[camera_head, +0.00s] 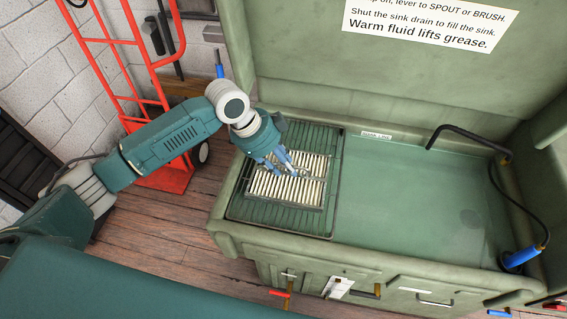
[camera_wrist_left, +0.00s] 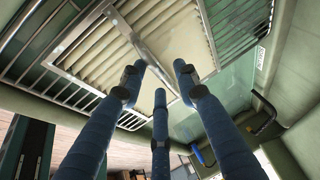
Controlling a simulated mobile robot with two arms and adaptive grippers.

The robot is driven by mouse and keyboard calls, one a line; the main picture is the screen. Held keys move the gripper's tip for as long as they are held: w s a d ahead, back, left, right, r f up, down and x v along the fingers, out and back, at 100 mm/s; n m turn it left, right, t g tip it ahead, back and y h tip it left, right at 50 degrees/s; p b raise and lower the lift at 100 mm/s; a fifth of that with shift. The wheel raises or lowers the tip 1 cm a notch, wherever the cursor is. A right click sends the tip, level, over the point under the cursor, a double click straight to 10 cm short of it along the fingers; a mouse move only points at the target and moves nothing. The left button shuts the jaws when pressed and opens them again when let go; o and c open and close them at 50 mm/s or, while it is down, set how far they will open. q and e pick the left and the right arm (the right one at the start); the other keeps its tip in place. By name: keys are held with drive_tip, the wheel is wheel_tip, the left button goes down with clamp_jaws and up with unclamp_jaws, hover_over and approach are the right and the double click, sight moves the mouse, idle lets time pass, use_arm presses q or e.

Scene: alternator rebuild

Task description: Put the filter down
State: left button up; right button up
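The filter (camera_head: 268,184) is a cream pleated panel in a metal frame with a bar across its middle. It lies flat over the slatted rack (camera_head: 251,212) at the left of the sink; I cannot tell whether it touches the slats. It also fills the upper part of the left wrist view (camera_wrist_left: 92,50). My left gripper (camera_head: 286,168) points down at the filter's middle. In the left wrist view its three blue fingers (camera_wrist_left: 160,80) are spread around the middle bar; whether they grip it is unclear. My right gripper is out of view.
The green sink basin (camera_head: 400,195) right of the rack looks clear. A black spout (camera_head: 465,131) and a hose with a blue handle (camera_head: 521,258) are at its right. A red hand truck (camera_head: 160,177) stands left of the sink.

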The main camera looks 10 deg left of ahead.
use_arm(q)
drive_tip(key=b+v, duration=0.1)
drive_tip(key=v, duration=1.1)
drive_tip(key=shift+r+b, duration=0.2)
drive_tip(key=shift+b, duration=0.1)
